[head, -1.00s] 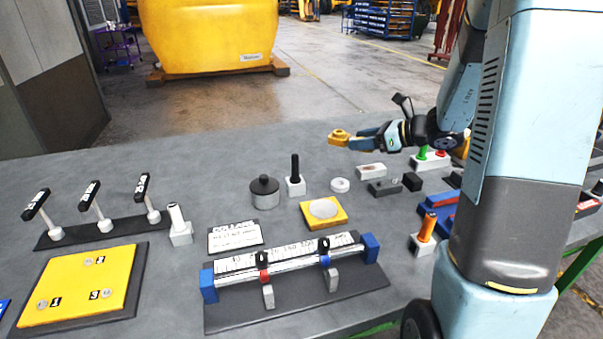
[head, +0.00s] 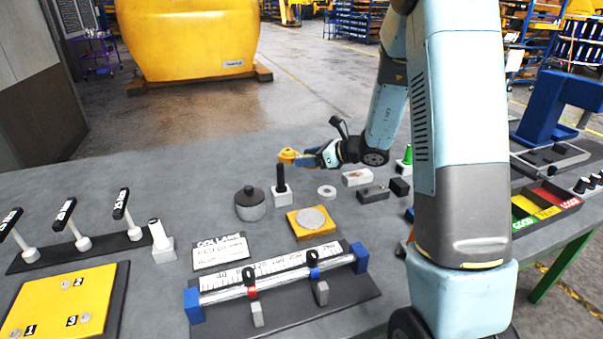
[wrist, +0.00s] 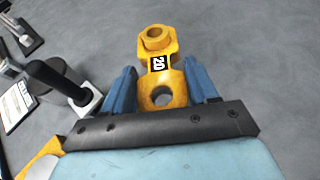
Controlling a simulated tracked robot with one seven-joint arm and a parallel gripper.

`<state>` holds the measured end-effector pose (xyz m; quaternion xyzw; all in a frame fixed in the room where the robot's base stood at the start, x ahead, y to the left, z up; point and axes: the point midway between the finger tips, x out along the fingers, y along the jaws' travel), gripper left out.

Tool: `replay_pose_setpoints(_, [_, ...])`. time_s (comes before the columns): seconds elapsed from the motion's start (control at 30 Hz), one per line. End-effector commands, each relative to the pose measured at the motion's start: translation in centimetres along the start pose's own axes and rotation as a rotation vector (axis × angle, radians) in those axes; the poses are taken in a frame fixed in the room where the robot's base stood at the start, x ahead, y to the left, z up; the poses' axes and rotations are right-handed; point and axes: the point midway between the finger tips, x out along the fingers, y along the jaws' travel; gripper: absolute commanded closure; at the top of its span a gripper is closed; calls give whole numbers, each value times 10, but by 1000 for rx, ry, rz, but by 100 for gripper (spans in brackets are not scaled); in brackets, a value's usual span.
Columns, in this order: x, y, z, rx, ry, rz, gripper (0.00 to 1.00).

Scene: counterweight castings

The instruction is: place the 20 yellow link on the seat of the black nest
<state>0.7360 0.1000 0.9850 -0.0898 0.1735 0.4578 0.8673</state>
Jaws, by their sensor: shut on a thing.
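The yellow link (wrist: 176,56), marked 20 on a black label, is clamped between the blue fingers of my gripper (wrist: 163,88). Its ringed far end sticks out past the fingertips, and its near hole shows between them. In the head view the link (head: 288,155) and my gripper (head: 312,157) are above the table's far part, beside the top of a black post. No part is plainly marked as the black nest. A dark block with a small round feature (head: 373,193) and a small black block (head: 399,187) lie right of the white ring; I cannot tell whether either is the nest.
The black post (head: 280,179) stands upright on a white base close to my gripper; it also shows in the wrist view (wrist: 52,78). A grey lidded pot (head: 250,205), white ring (head: 327,191) and yellow plate with a disc (head: 296,228) are nearby.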

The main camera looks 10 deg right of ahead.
Motion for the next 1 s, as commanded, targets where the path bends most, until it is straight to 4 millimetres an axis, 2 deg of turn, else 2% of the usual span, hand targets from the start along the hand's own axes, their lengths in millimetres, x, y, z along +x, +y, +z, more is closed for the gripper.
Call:
replay_pose_setpoints(0.03, [8,1,-4,1,-1,3,97])
replay_pose_setpoints(0.2, [24,1,-12,-1,-2,1,97])
replay_pose_setpoints(0.47, [36,1,-18,0,-1,1,97])
replay_pose_setpoints(0.7, [45,0,-43,1,-1,1,97])
replay_pose_setpoints(0.93, [46,0,-46,-1,-1,0,97])
replay_pose_setpoints(0.97, [46,0,-46,0,0,0,41])
replay_pose_setpoints(1.0, [46,0,-46,0,1,0,37])
